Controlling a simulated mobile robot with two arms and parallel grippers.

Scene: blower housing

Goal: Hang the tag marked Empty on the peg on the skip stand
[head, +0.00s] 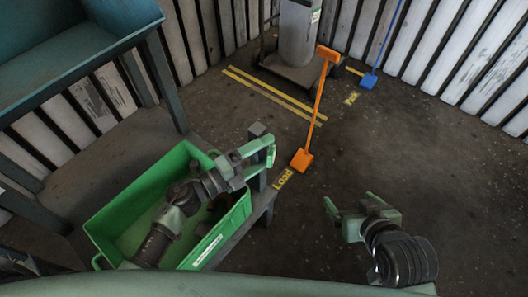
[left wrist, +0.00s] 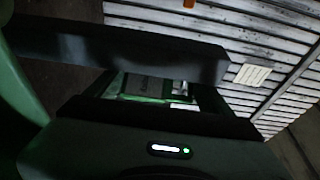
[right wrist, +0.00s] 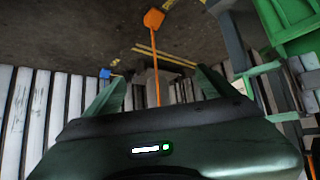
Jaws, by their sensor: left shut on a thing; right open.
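My right gripper (head: 343,212) is open and empty over the floor at right. A blue-grey skip on legs (head: 150,30) stands at upper left; I cannot tell whether this is the skip stand. I cannot make out the peg in any view.
The green crate (head: 100,225) sits on a grey bench under my left arm. A wheeled grey cylinder (head: 299,35) is at the back. Floor at right is clear.

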